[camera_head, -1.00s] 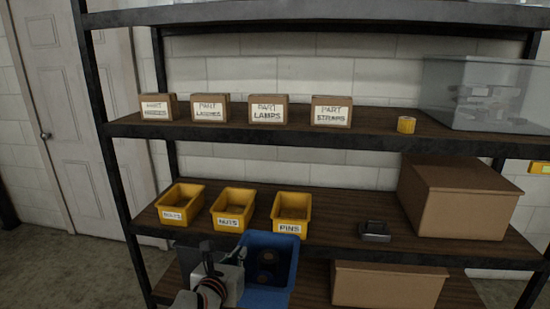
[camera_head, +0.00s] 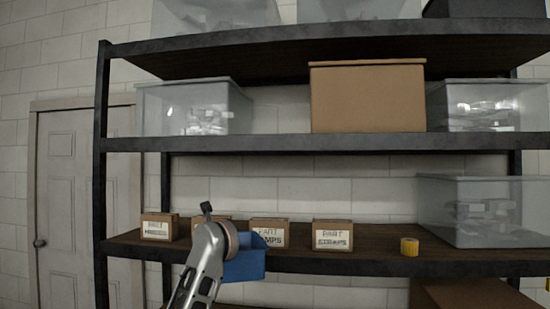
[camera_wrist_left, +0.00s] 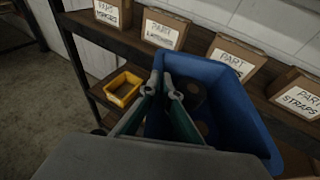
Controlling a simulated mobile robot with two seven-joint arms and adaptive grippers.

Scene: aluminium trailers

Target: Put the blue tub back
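The blue tub (camera_head: 246,267) is held up at the front edge of the shelf with the labelled part boxes. In the wrist view the tub (camera_wrist_left: 235,105) is tilted, with a few dark round items inside. My left gripper (camera_wrist_left: 168,88) has its fingers on either side of the tub's near wall and is shut on it. In the head view my left wrist hides the fingers and part of the tub. The tub covers part of the lamps box (camera_head: 270,231). My right gripper is not in view.
Cardboard boxes labelled needles (camera_head: 158,228) and straps (camera_head: 332,236) stand on this shelf, with a yellow roll (camera_head: 409,246) and a clear bin (camera_head: 490,212) to the right. A yellow bin (camera_wrist_left: 123,90) sits on the shelf below. Higher shelves hold clear bins and a large carton (camera_head: 366,97).

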